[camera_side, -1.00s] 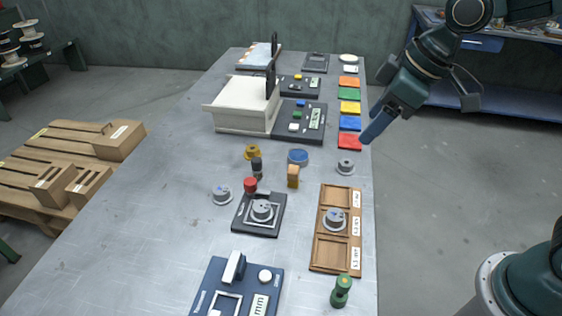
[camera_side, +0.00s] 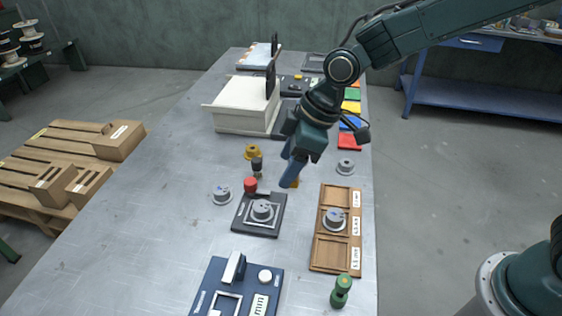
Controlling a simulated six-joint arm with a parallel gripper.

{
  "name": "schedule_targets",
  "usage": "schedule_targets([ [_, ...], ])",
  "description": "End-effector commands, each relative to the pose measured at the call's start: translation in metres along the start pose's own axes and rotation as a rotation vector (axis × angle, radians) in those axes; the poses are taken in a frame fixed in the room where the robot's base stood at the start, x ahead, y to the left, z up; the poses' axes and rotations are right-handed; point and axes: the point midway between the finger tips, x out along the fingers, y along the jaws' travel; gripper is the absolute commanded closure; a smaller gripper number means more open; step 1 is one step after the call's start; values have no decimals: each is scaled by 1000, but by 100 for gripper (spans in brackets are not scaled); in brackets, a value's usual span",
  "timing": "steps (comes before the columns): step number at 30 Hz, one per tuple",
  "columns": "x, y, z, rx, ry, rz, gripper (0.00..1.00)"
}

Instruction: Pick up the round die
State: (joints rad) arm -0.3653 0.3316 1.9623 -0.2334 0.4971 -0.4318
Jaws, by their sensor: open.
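Several round dies stand on the metal table, and I cannot tell which one the task names. One grey die (camera_side: 222,195) is at the left, and another grey die (camera_side: 262,211) sits on a black plate (camera_side: 245,226). A third grey die (camera_side: 334,219) lies in the middle compartment of a wooden tray (camera_side: 331,256). A fourth grey die (camera_side: 346,166) stands near the right edge, and a brass-coloured one (camera_side: 251,152) is farther back. My gripper (camera_side: 290,178) is open and empty, tilted down above the table's middle, seen nearly edge-on. It mostly hides a tan block.
A red-capped piece (camera_side: 250,185) and a dark cylinder (camera_side: 257,165) stand left of my gripper. A blue device (camera_side: 215,280) and a green handle (camera_side: 341,291) are in front. A white box (camera_side: 240,104) stands behind. The table's left side is bare.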

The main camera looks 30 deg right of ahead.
Motion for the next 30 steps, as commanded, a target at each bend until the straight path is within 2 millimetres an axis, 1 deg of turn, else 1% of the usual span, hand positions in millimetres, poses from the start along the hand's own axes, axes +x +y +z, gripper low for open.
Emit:
schedule_targets([
  [5,10,0,1,1,-4,-2,39],
  [7,17,0,1,1,-3,-2,39],
  [18,66,0,1,1,-4,-1,39],
  [21,76,0,1,1,-3,-1,39],
  [25,84,0,1,1,-3,-1,39],
  [30,86,0,1,1,-1,0,39],
])
